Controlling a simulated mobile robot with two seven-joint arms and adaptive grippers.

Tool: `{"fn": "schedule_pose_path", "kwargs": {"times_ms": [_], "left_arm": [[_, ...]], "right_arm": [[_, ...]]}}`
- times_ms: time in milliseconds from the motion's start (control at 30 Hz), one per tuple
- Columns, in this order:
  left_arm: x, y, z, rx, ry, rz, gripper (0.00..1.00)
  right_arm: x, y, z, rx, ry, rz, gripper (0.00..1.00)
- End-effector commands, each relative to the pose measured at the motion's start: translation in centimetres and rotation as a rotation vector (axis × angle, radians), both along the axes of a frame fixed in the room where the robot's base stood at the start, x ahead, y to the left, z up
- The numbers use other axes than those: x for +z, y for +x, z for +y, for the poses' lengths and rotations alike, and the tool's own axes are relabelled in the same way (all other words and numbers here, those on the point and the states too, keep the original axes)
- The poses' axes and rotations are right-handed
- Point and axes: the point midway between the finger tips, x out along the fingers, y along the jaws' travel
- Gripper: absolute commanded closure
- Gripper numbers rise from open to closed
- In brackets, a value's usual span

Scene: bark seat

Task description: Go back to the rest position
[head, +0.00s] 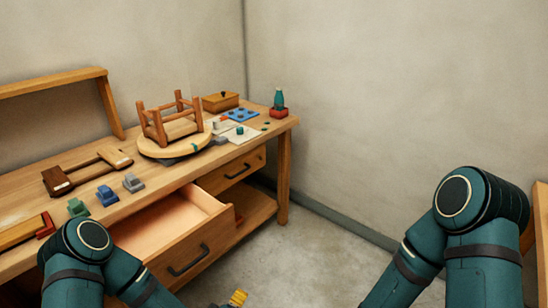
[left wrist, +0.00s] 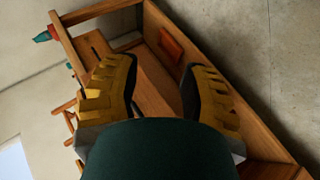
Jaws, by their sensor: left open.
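My left gripper shows in the left wrist view (left wrist: 160,88) with its two yellow ribbed fingers wide apart and nothing between them. In the head view only a yellow fingertip of the left gripper (head: 238,297) shows at the bottom edge, low in front of the workbench (head: 283,190). My left arm is bent at the lower left, partly in front of the bench. My right arm is bent at the right; its gripper is out of the frame.
An open, seemingly empty drawer (head: 165,226) juts from the bench near my left arm. An upturned wooden stool (head: 157,130) rests on a round board. Small clamps, a mallet and a wooden box (head: 220,101) lie on top. Bare floor (head: 310,255) lies to the right.

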Motion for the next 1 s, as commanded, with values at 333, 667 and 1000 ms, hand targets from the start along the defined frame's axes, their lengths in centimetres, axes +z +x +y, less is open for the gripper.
{"fn": "schedule_pose_path", "kwargs": {"times_ms": [333, 667, 1000], "left_arm": [[-0.7, -8.1, -1.9, -0.573, 0.259, 0.329, 0.57], [0.3, -13.6, -1.1, -0.86, 0.344, 0.509, 0.57], [0.3, -14.0, -1.0, -0.879, 0.346, 0.522, 0.57]], "right_arm": [[0.0, 0.0, 0.0, 0.0, 0.0, 0.0, 0.53], [0.0, 0.0, 0.0, 0.0, 0.0, 0.0, 0.53], [0.0, 0.0, 0.0, 0.0, 0.0, 0.0, 0.53]]}}
